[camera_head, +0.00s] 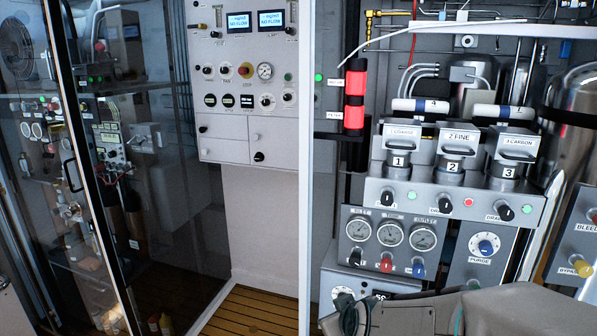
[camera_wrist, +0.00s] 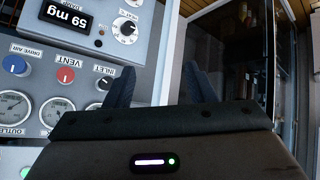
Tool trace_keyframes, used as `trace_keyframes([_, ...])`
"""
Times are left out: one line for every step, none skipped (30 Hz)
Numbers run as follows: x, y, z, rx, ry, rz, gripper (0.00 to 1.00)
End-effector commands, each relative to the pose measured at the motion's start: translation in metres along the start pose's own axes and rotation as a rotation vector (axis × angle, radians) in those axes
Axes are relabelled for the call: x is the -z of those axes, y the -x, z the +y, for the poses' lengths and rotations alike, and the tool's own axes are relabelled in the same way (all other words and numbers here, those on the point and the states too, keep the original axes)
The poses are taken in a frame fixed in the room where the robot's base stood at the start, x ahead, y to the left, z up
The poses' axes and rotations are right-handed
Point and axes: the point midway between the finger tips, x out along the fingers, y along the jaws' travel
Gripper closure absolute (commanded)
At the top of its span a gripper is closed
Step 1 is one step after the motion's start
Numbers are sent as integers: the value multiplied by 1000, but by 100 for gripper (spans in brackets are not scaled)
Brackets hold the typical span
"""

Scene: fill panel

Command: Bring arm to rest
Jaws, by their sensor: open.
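My gripper (camera_wrist: 164,80) is open in the wrist view, with two dark fingers apart and nothing between them. In the head view my grey arm (camera_head: 430,312) crosses the bottom right, with dark finger shapes (camera_head: 357,312) at its left end. They overlap the lower front of the fill panel (camera_head: 455,208). In the wrist view, which shows the panel upside down, a red vent knob (camera_wrist: 66,75), a blue drive air knob (camera_wrist: 15,64) and a dark inlet knob (camera_wrist: 104,83) lie left of the fingers. Whether the fingers touch the panel cannot be told.
Three numbered filter housings (camera_head: 453,150) with handles stick out above the gauges (camera_head: 391,234). A white post (camera_head: 306,170) stands left of the panel. A glass-fronted cabinet (camera_head: 150,190) is at far left. Slatted floor (camera_head: 250,311) shows bare between them.

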Motion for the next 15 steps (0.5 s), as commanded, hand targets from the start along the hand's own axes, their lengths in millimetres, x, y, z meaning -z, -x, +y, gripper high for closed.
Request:
trace_keyframes([-1, 16, 2, 24, -41, -34, 50])
trace_keyframes([-5, 23, 1, 40, -66, -62, 50])
trace_keyframes([-11, 33, 1, 58, -99, -102, 50])
trace_keyframes([-15, 41, 1, 68, -123, -132, 50])
trace_keyframes([-19, 50, 1, 76, -148, -164, 50])
trace_keyframes([-26, 61, 2, 82, -179, -208, 50])
trace_keyframes([-31, 70, 3, 83, -203, -242, 50])
trace_keyframes([-36, 79, 4, 82, -227, -276, 50])
trace_keyframes([-44, 91, 5, 77, -258, -321, 50])
trace_keyframes([-49, 99, 6, 71, -280, -354, 50])
trace_keyframes([-54, 108, 7, 63, -301, -385, 50])
trace_keyframes([-60, 118, 8, 51, -327, -425, 50])
trace_keyframes([-65, 125, 9, 41, -345, -451, 50])
trace_keyframes([-69, 131, 10, 32, -362, -476, 50])
trace_keyframes([-74, 139, 11, 18, -382, -504, 50])
